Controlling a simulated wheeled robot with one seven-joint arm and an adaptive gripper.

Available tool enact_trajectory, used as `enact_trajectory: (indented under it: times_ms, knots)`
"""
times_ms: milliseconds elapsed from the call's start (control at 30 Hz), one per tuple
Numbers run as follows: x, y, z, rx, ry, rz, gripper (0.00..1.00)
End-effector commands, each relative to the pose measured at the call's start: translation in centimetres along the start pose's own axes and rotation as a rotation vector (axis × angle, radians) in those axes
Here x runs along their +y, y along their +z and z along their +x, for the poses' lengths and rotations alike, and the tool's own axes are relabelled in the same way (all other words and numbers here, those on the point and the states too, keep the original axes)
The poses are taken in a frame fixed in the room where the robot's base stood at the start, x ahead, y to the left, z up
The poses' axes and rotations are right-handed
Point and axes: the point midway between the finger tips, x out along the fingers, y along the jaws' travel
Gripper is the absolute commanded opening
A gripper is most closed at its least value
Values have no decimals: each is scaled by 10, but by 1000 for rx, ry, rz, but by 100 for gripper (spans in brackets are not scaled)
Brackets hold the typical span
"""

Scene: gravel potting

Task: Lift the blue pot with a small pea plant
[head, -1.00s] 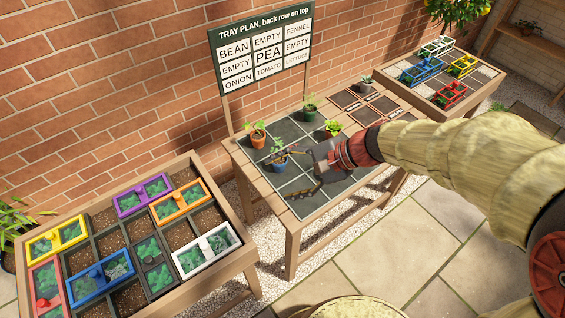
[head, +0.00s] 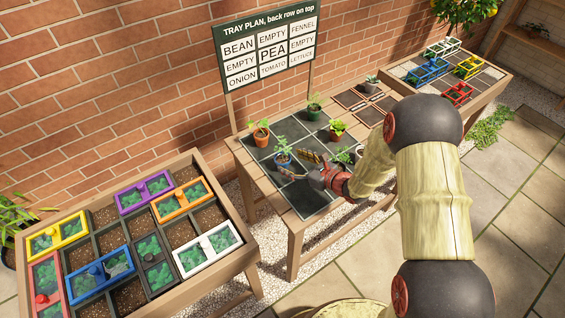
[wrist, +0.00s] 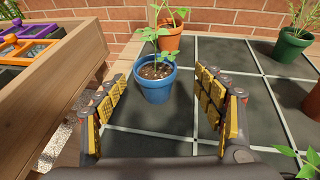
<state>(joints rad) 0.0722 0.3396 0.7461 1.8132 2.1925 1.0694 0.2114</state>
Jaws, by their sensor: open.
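The blue pot (head: 283,159) with a small green plant stands upright on the dark tiled top of the middle table. In the wrist view the blue pot (wrist: 155,83) shows brown soil and a leafy stem, between and just beyond my open fingers. My gripper (head: 302,163) is open and empty, to the right of the pot in the head view. In the wrist view my gripper (wrist: 160,112) has one finger on each side, with the left finger closer to the pot. I see no contact with the pot.
An orange-brown pot (wrist: 169,35) stands right behind the blue pot. A green pot (head: 314,112) and a red pot (head: 336,133) stand farther along the table. A sign (head: 268,45) rises behind. A planter box (head: 190,166) with coloured frames is at left.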

Motion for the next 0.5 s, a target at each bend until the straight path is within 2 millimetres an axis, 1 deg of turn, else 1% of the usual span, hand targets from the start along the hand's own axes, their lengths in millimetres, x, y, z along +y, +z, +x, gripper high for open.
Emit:
enact_trajectory:
  times_ms: [67, 233, 333, 400, 500]
  knots:
    - [2, -1, 7, 0, 2, -1, 69]
    - [9, -3, 31, -2, 4, -3, 69]
    - [8, -3, 44, 0, 2, -2, 69]
    - [7, -2, 49, -1, 2, -3, 69]
    - [7, 0, 50, -1, 1, -2, 69]
